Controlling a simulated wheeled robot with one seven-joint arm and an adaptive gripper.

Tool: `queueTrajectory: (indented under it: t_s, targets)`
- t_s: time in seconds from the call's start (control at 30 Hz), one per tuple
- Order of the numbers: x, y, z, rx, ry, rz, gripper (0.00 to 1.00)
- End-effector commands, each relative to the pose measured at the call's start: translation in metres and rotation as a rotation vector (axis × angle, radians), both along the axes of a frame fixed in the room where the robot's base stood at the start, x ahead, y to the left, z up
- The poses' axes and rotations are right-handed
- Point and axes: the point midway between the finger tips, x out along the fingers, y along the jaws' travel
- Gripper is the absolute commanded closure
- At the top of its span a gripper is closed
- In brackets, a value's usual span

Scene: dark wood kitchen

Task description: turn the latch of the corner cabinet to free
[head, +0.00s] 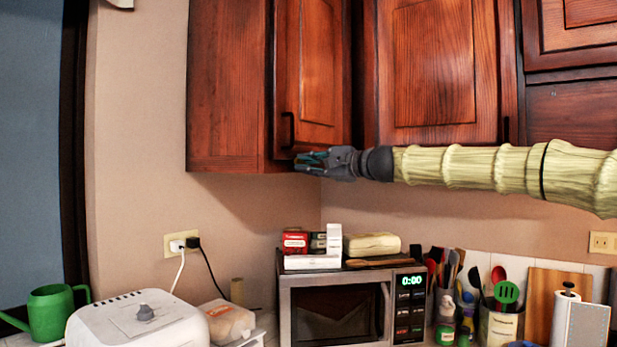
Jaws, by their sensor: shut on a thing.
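The corner cabinet (228,80) hangs on the wall, dark reddish wood, with its door (322,65) closed as far as I can see. A dark bar handle (287,131) is on the left side of the door, low down. My gripper (308,161) reaches in from the right along the lower edge of this door, just right of and below the handle. Its teal-tipped fingers are shut on the latch at the bottom edge. The latch itself is hidden by the fingers, so its angle cannot be read.
My arm crosses in front of the neighbouring cabinet doors (434,60). Below stand a microwave (335,312) with boxes (296,241) on top, a white appliance (140,322), a green watering can (52,312) and utensil holders (498,326).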

Motion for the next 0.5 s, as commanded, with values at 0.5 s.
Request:
queueTrajectory:
  t_s: [0.5]
  targets:
    - [-0.0023, 0.002, -0.0097, -0.18, -0.246, 0.005, 1.0]
